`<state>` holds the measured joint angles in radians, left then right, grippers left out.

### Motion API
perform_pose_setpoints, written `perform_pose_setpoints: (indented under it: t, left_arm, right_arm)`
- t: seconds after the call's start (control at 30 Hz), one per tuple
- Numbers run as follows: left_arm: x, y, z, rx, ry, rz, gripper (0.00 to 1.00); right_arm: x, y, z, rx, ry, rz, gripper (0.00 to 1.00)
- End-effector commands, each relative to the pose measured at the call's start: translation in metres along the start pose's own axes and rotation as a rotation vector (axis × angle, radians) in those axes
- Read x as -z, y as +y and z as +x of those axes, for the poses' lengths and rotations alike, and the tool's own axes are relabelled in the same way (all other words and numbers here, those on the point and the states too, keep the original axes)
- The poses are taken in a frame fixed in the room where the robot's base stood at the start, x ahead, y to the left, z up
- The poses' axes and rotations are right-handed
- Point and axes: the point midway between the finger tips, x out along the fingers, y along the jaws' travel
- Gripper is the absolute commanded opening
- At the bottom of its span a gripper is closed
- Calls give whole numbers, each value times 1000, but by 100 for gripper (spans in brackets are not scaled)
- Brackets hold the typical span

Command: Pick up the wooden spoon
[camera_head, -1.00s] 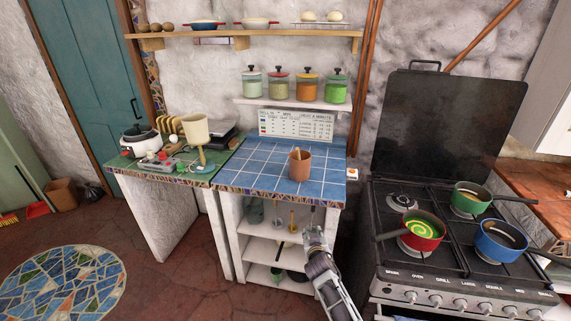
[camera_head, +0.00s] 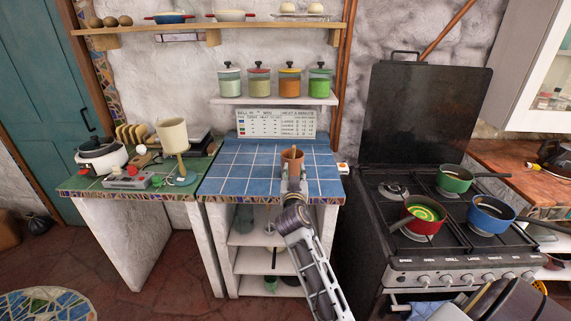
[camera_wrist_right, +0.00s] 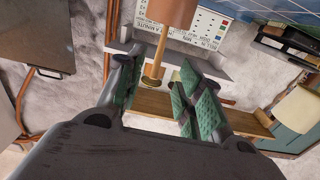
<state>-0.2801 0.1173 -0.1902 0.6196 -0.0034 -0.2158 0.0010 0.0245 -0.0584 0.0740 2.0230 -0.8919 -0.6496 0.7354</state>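The wooden spoon (camera_head: 294,150) stands in a terracotta-brown cup (camera_head: 291,156) on the blue-tiled counter (camera_head: 235,175); only its upper part shows above the rim. In the right wrist view, the spoon (camera_wrist_right: 157,62) sticks out of the cup (camera_wrist_right: 172,11), its end appearing between the spread fingers. My right gripper (camera_head: 294,181) is in front of the cup and hides part of its lower side. Its green-padded fingers show open in the right wrist view (camera_wrist_right: 158,88), with a gap on both sides of the spoon. My left gripper is not in view.
A stove (camera_head: 395,235) with red, green and blue pans stands to the right. A green-topped counter (camera_head: 75,187) with a cream lamp-like object (camera_head: 172,135) is to the left. A shelf (camera_head: 275,100) with several jars hangs behind the cup. The tiles around the cup are clear.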

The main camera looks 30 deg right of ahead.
Motion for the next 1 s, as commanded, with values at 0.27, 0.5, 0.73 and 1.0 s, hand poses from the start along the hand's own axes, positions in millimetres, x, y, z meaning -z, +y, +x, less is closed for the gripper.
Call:
perform_pose_setpoints:
  t: [0.27,0.5,0.73,1.0]
  left_arm:
    - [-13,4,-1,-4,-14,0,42]
    - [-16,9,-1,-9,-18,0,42]
    - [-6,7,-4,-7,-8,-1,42]
    - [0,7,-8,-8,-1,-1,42]
  right_arm:
    - [3,2,0,-4,5,3,36]
    - [3,1,3,-4,5,2,36]
    - [4,1,20,-4,6,1,36]
    - [4,1,48,-4,5,1,36]
